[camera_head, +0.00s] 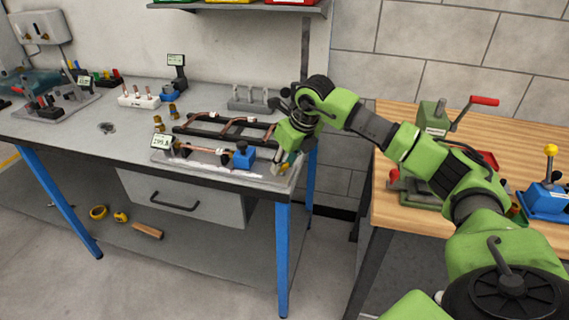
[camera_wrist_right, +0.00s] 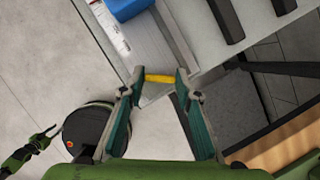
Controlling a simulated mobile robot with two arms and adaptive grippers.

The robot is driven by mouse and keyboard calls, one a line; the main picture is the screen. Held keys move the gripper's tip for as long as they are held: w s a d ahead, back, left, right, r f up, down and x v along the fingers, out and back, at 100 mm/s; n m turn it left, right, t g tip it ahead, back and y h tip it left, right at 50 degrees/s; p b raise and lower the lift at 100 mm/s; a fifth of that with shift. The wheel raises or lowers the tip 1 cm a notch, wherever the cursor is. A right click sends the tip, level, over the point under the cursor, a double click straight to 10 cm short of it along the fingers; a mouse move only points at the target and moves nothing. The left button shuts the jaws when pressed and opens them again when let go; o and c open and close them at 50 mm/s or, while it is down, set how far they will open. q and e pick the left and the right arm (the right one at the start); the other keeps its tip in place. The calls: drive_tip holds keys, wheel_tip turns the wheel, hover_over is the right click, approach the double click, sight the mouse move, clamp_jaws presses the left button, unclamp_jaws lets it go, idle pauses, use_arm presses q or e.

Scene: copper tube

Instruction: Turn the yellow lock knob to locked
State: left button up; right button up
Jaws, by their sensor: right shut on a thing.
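The yellow lock knob (camera_wrist_right: 160,79) lies between the fingertips of my right gripper (camera_wrist_right: 159,84) in the right wrist view. In the head view, my right gripper (camera_head: 284,163) is at the right front end of the fixture (camera_head: 210,164) on the grey bench, and little of the knob shows. The blue block (camera_head: 244,155) on the fixture is left of the gripper. A small green arm part, likely my left arm, shows at the lower left of the wrist view; its jaws are too small to read.
A dark rack (camera_head: 222,133) with copper tubes stands just behind the fixture. A grey stand with pegs (camera_head: 250,103) is further back. A wooden table (camera_head: 395,218) with a green press is at the right. The bench's front edge is close to the gripper.

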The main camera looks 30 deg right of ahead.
drive_tip(key=m, duration=0.2)
drive_tip(key=m+h+b, duration=0.1)
drive_tip(key=m+h, duration=0.1)
drive_tip(key=m, duration=0.1)
drive_tip(key=shift+w+a+m, duration=0.1)
drive_tip(key=shift+a+m, duration=0.15)
drive_tip(key=shift+m, duration=0.05)
drive_tip(key=m+h, duration=0.1)
drive_tip(key=m, duration=0.1)
drive_tip(key=m+g+b, duration=0.1)
drive_tip(key=m, duration=0.2)
drive_tip(key=shift+h, duration=0.4)
drive_tip(key=shift+m, duration=0.4)
drive_tip(key=o, duration=1.1)
drive_tip(key=shift+r, duration=0.1)
drive_tip(key=v, duration=1.2)
drive_tip(key=shift+w, duration=0.35)
